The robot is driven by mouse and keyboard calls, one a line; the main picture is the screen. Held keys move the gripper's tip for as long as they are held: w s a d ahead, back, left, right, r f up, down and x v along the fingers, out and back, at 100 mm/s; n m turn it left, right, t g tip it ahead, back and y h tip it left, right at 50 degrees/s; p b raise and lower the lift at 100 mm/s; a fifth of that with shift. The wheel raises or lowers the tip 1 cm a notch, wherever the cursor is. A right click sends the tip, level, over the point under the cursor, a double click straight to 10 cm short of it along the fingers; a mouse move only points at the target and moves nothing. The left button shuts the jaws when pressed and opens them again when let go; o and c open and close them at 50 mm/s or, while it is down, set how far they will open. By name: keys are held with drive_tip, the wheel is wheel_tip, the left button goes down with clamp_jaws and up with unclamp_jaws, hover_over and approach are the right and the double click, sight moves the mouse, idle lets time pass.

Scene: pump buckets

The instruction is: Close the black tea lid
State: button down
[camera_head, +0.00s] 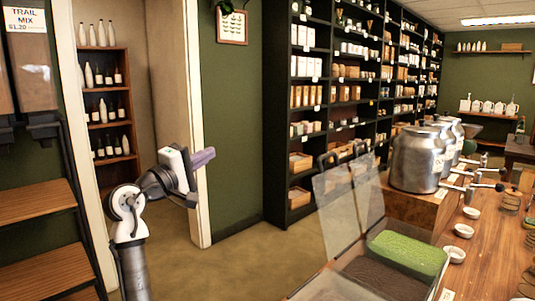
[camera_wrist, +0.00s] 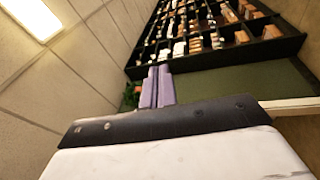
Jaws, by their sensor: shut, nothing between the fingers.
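The bins in the head view stand at the front of the wooden counter. One holds dark, tea-like leaves (camera_head: 388,277); its label cannot be read. A clear lid with a black handle (camera_head: 338,212) stands raised at the bins' left side and seems to belong to the dark bin. A second clear lid (camera_head: 369,196) stands raised behind it, by the bin of green leaves (camera_head: 408,252). My gripper (camera_head: 204,157) is left of the lids, well apart from them, in front of the doorway. Its purple fingers (camera_wrist: 157,88) are together and empty in the wrist view.
Metal pump canisters (camera_head: 416,160) stand on a wooden block behind the bins. Small white bowls (camera_head: 464,230) sit on the counter to the right. Wooden shelves (camera_head: 38,210) stand at the left. The floor (camera_head: 250,265) between my arm and the bins is clear.

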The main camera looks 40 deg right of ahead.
drive_tip(key=s+d+m+g+p, duration=0.1)
drive_tip(key=s+d+g+p, duration=0.1)
drive_tip(key=s+d+g, duration=0.2)
drive_tip(key=s+d+m+g+y+p, duration=0.1)
drive_tip(key=s+d+g, duration=0.3)
drive_tip(key=s+d, duration=0.6)
drive_tip(key=shift+s+d+f+y+p, duration=0.3)
drive_tip(key=shift+d+f+p, duration=0.15)
drive_tip(key=shift+d, duration=3.3)
